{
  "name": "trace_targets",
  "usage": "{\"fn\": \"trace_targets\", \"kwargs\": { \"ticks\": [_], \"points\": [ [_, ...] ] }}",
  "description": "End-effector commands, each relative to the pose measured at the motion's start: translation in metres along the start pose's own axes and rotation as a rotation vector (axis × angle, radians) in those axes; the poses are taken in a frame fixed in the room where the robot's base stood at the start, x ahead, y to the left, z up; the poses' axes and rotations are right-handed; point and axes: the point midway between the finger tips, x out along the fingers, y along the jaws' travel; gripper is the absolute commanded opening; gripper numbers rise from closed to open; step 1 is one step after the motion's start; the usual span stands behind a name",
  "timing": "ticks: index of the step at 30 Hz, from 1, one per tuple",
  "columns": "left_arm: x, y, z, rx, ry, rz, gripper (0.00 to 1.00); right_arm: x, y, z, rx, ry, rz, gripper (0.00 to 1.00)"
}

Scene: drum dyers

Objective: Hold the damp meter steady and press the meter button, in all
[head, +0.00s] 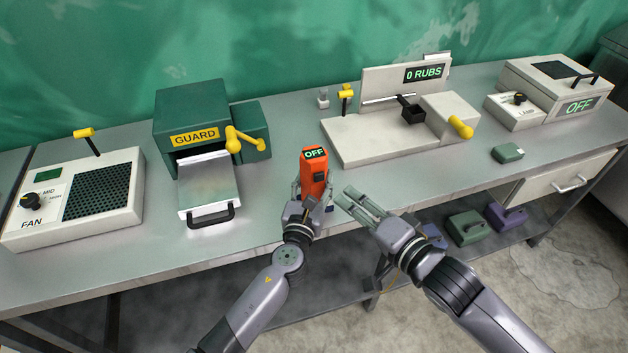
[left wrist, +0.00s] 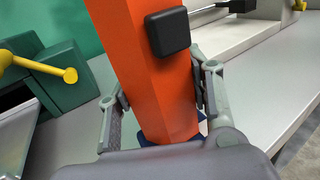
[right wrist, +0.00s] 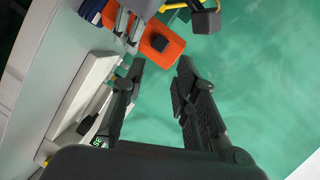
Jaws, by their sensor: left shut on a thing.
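The orange damp meter (head: 315,178) stands upright near the bench's front edge, its top display reading OFF. My left gripper (head: 313,190) is shut on its lower body, with a finger on each side in the left wrist view (left wrist: 160,100). The square black meter button (left wrist: 167,32) sticks out from the meter's side; it also shows in the right wrist view (right wrist: 159,43). My right gripper (head: 343,195) is open and empty, just right of the meter, its fingertips pointing towards it and apart from the button. The meter's foot is mostly hidden by my left gripper.
A fan box (head: 75,200) and a green GUARD machine (head: 190,118) stand left on the bench. A rub tester (head: 375,138) reading 0 RUBS and a lidded box (head: 560,85) reading OFF stand right. Bare bench (head: 415,185) lies right of the meter.

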Motion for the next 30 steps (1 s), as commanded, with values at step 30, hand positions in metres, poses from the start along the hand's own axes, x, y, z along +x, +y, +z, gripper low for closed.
{"fn": "trace_targets", "kwargs": {
  "ticks": [30],
  "points": [
    [0.0, 0.0001, -0.0003, 0.0, 0.0, 0.0, 0.08, 0.0, 0.0, 0.0, 0.0, 0.0, 0.0, 0.0]
  ]
}}
